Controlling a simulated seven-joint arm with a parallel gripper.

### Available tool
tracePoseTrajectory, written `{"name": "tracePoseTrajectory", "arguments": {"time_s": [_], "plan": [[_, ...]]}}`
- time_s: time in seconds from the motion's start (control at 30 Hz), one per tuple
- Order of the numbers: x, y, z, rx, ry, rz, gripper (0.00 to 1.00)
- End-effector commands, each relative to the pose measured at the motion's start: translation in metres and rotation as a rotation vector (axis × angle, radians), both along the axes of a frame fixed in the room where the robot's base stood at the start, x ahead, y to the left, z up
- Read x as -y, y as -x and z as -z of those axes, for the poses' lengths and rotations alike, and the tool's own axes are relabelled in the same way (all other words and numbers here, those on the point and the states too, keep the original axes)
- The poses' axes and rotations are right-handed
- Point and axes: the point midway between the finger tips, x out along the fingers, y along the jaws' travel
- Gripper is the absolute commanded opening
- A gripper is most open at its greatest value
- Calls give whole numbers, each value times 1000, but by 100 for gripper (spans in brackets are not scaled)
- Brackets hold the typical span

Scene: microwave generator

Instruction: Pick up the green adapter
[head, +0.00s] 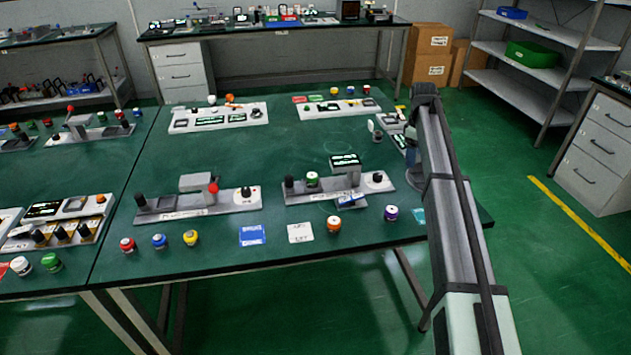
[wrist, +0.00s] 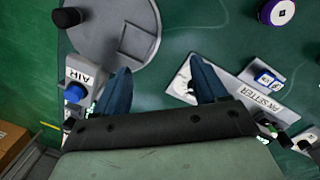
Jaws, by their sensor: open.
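A green-topped white adapter (head: 312,179) stands upright on the left part of the front right grey panel in the head view. Another green-topped piece (head: 51,262) stands on the left-hand table. In the head view the arm reaches over the right side of the table, to the right of the front panel and apart from the adapter. The arm hides much of the gripper there.
In the wrist view, a grey round plate (wrist: 100,45), a block labelled AIR (wrist: 88,80) and a labelled panel (wrist: 265,100) lie near the fingers. A purple-topped piece (head: 391,213) and an orange-topped one (head: 334,224) stand at the table's front. Open table lies between the panel rows.

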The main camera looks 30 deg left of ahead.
Motion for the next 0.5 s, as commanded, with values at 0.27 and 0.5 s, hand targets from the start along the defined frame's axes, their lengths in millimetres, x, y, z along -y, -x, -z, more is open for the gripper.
{"name": "tracePoseTrajectory", "arguments": {"time_s": [0.27,0.5], "plan": [[-153,82,-25,-34,-37,-229,72],[-244,152,-42,-63,-60,-384,72]]}}
